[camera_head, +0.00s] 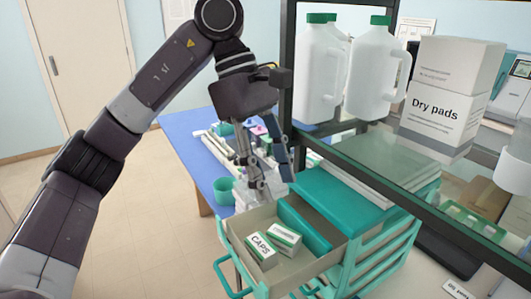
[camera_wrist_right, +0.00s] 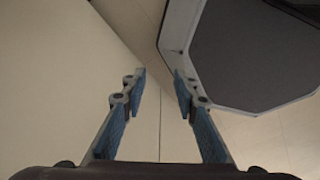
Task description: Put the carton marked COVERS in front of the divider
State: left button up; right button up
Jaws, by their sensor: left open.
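The open drawer (camera_head: 331,263) sticks out of a teal cabinet in the head view. In it, a small white and green carton (camera_head: 286,235), whose small label seems to read COVERS, lies beside a carton marked CAPS (camera_head: 261,250). A teal divider (camera_head: 304,224) stands across the drawer. Both cartons show on the handle side of it, the COVERS one close to it; I cannot tell if they touch. My left gripper (camera_head: 270,189) is open and empty, fingers pointing down, above the drawer's far left side. My right gripper (camera_wrist_right: 160,82) is open and empty in the right wrist view.
A shelf above the cabinet holds white jugs (camera_head: 319,75) with green caps and a Dry pads box (camera_head: 447,95). A blue table (camera_head: 185,128) with a green cup (camera_head: 223,188) and other items stands behind my left gripper. A dark grey panel (camera_wrist_right: 255,55) is near my right gripper.

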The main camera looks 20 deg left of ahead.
pick_arm(q)
jog(key=shift+p+v, duration=0.3)
jog(key=shift+v, duration=2.15)
